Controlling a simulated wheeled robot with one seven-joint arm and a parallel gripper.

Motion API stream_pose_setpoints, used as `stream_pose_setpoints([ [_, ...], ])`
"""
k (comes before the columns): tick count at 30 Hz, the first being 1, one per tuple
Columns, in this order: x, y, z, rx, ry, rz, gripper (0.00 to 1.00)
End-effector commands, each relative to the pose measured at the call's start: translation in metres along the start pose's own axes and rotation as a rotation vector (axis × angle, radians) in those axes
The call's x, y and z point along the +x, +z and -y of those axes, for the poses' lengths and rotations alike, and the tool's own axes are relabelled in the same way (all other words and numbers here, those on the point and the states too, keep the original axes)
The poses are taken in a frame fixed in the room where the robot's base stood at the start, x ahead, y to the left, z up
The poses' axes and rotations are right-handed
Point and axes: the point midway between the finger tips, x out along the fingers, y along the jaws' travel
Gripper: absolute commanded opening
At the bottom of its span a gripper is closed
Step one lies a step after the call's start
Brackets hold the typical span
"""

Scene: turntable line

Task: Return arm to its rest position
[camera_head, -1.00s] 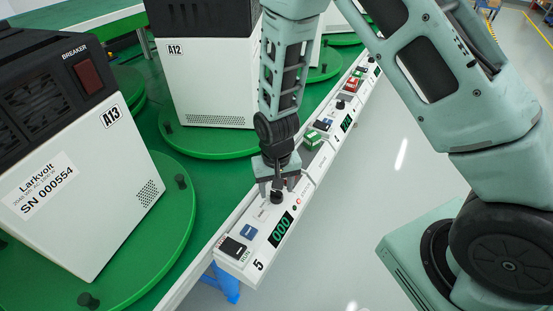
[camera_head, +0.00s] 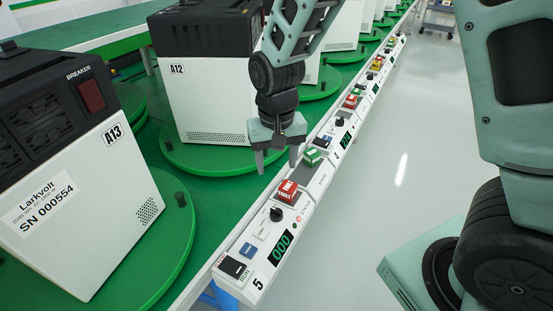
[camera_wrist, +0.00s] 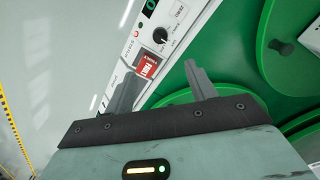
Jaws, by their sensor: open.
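My gripper (camera_head: 276,160) is open and empty in the head view. It hangs above the line's edge, up and left of the red button block on panel 5, apart from it. In the wrist view my gripper's two fingers (camera_wrist: 160,88) are spread, with the red button block (camera_wrist: 147,66) showing beyond and between them. My arm reaches in from the top and right of the head view.
Control panel 5 (camera_head: 254,249) has a display reading 000, a black knob (camera_head: 276,214) and a blue button (camera_head: 248,250). White units A13 (camera_head: 92,215) and A12 (camera_head: 205,95) stand on green turntables at left.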

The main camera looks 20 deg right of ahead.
Motion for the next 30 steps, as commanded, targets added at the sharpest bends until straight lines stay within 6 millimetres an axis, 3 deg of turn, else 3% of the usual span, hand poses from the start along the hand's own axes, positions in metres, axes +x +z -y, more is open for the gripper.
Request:
stream_pose_setpoints([
  [10, 0.0, 0.0, 0.0, 0.0, 0.0, 0.0, 0.56],
  [14, -0.01, 0.015, 0.01, -0.056, -0.021, 0.004, 0.56],
  [17, -0.03, 0.05, 0.026, -0.183, -0.056, 0.012, 0.56],
  [19, -0.047, 0.084, 0.035, -0.304, -0.077, 0.015, 0.56],
  [24, -0.074, 0.16, 0.04, -0.6, -0.085, 0.003, 0.56],
  [27, -0.081, 0.191, 0.035, -0.726, -0.07, -0.005, 0.56],
  [30, -0.083, 0.207, 0.03, -0.799, -0.057, -0.012, 0.56],
])
